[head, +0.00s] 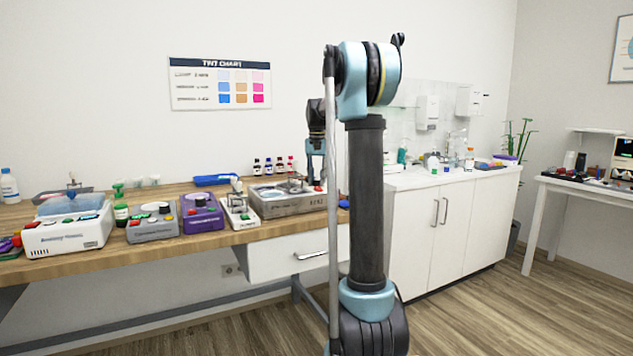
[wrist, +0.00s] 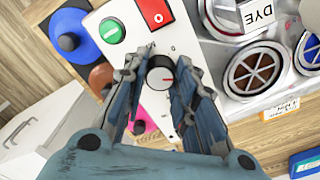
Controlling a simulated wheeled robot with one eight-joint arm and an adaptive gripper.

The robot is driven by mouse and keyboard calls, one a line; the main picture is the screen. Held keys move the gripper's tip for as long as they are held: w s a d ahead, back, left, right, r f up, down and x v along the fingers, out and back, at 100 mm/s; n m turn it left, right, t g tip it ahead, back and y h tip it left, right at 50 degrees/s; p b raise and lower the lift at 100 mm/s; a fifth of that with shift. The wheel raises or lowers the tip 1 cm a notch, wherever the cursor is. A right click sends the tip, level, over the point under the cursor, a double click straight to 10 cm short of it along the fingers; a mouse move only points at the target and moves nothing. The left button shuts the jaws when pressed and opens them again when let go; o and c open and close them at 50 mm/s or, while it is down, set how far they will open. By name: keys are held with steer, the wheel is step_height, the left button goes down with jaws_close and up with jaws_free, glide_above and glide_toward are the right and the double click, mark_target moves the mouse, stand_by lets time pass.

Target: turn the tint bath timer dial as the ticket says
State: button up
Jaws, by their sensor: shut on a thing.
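The timer dial (wrist: 160,74) is a round black knob with a red pointer mark, on a white panel (wrist: 149,105) in the wrist view. The pointer points to the picture's right. My gripper (wrist: 161,70) is shut on the dial, one finger on each side. In the head view my gripper (head: 317,178) is over the right end of the metal bath unit (head: 285,208), and the dial cannot be made out there. A red switch (wrist: 155,14) and a green button (wrist: 112,30) sit beside the dial. No ticket is readable.
Round vented lids (wrist: 253,72) and a DYE label (wrist: 259,14) lie right of the dial in the wrist view. Several other devices, including a purple one (head: 202,218), stand left along the wooden bench (head: 150,248). A tint chart (head: 220,84) hangs above.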

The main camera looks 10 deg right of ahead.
steer(key=m, duration=0.7)
steer(key=shift+w, duration=0.15)
stand_by(0.4)
steer(key=o, duration=1.1)
